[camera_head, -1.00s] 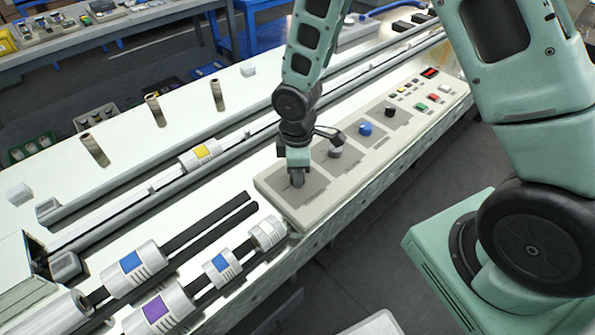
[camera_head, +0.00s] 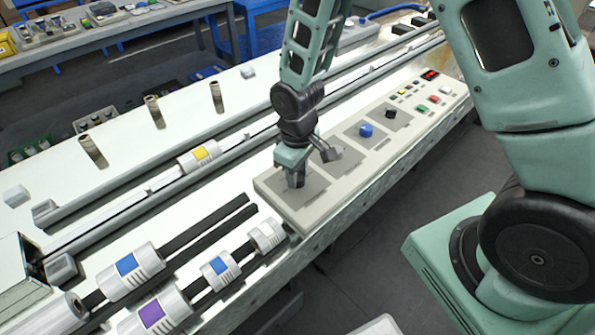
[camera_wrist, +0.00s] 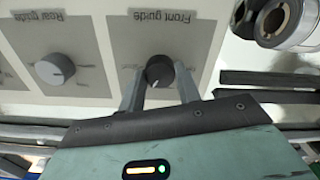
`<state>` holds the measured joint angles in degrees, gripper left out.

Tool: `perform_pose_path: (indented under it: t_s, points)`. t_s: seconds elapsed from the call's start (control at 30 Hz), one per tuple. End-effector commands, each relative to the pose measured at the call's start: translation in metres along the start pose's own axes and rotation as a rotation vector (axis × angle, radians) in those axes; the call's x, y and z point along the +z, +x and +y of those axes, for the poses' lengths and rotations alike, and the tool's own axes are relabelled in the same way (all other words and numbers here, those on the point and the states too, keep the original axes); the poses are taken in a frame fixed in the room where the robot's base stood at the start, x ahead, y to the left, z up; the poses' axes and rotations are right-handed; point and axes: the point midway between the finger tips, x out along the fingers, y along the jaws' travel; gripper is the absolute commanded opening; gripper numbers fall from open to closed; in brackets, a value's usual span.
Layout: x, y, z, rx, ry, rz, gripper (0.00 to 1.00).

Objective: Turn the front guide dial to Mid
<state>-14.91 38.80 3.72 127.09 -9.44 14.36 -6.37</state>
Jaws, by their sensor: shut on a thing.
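The front guide dial (camera_wrist: 159,71) is a dark grey round knob with a white pointer line, on a grey plate (camera_wrist: 122,35) marked "Front guide", upside down in the wrist view. Its line points towards my gripper's palm, slightly left. My gripper (camera_wrist: 160,84) is shut on the dial, with one finger at each side. In the head view my gripper (camera_head: 296,180) is over the nearest plate of the control panel (camera_head: 300,215) and hides the dial. I cannot read any position marks around the dial.
The light grey rear guide dial (camera_wrist: 54,70) is beside it. A blue knob (camera_head: 366,130), a black knob (camera_head: 391,112) and several buttons sit farther along the panel. White rollers with coloured labels, such as the purple-marked one (camera_head: 153,315), lie left of the panel.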

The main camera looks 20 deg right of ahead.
Motion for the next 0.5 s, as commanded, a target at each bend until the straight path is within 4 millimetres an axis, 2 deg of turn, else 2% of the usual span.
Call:
perform_pose_path:
  t_s: [0.4, 0.43, 0.5]
  points:
    - [-0.0011, -0.0001, -0.0005, 0.000, 0.005, 0.003, 0.10]
    - [-0.0011, -0.0001, -0.0004, 0.000, 0.005, 0.003, 0.39]
    - [-0.0010, -0.0001, -0.0004, 0.000, 0.005, 0.003, 0.55]
